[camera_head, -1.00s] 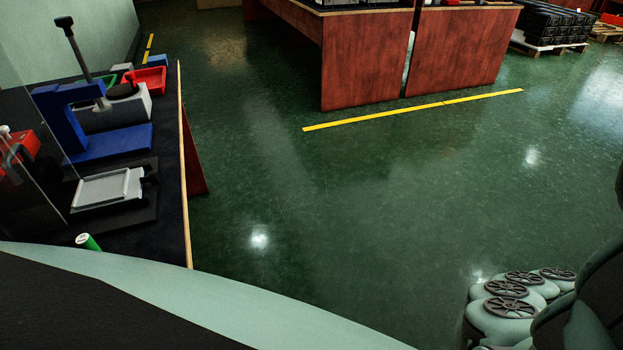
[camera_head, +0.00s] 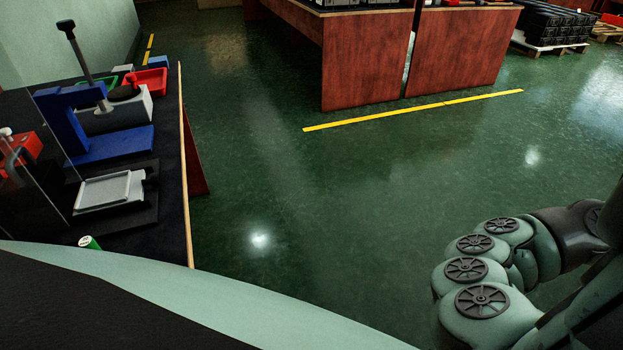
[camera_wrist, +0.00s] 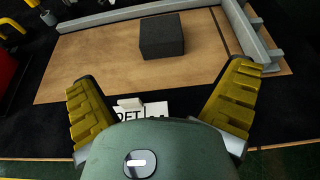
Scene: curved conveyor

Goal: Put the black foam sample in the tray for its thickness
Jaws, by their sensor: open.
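The black foam sample (camera_wrist: 161,36) is a dark block resting on a brown wooden board (camera_wrist: 90,62) in the wrist view. My gripper (camera_wrist: 165,72) is open, with its yellow ridged fingers spread wide. The block lies ahead of the fingers, between their lines, and nothing is held. The block is not visible in the head view. There, a red tray (camera_head: 152,84) and part of a green tray (camera_head: 98,82) sit at the far end of the left table. I cannot tell which thickness each is for.
A grey metal rail (camera_wrist: 248,38) edges the board, and white lettered cards (camera_wrist: 140,106) lie before it, partly hidden. The left table also holds a blue stand (camera_head: 105,143) and a grey plate (camera_head: 103,190). Green floor (camera_head: 350,220) is clear in the middle.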

